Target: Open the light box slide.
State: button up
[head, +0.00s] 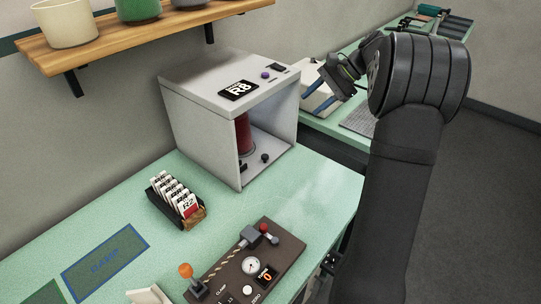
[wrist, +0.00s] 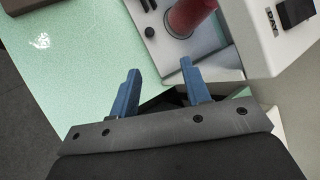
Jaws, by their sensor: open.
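The light box (head: 180,120) is a grey, open-fronted box on the green bench, with an "R8" label on top. A red cylinder (head: 242,134) stands inside it. A purple knob (head: 265,75) and a small black piece (head: 278,67) are on its top; I cannot tell which part is the slide. In the wrist view, the box top shows a black block (wrist: 296,12) beside a "DAY" label. My gripper (head: 312,96) is open and empty, just right of the box, its blue fingers apart. In the wrist view, the fingers (wrist: 160,68) point toward the box's open front.
A black rack of labelled cards (head: 178,200) and a brown control panel (head: 245,265) with a gauge and levers are on the bench. A shelf (head: 150,40) with pots hangs above. A second green bench (head: 375,55) with a white device lies behind my arm.

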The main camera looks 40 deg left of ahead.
jog(key=s+d+f+m+y, duration=0.3)
jog(key=d+f+m+y, duration=0.3)
jog(key=f+m, duration=0.55)
send_near(266, 156)
jog(key=shift+m+t, duration=0.4)
jog(key=shift+m, duration=0.05)
jog(key=x, duration=0.8)
jog(key=shift+s, duration=0.3)
jog(key=shift+r, duration=0.1)
grip_shut()
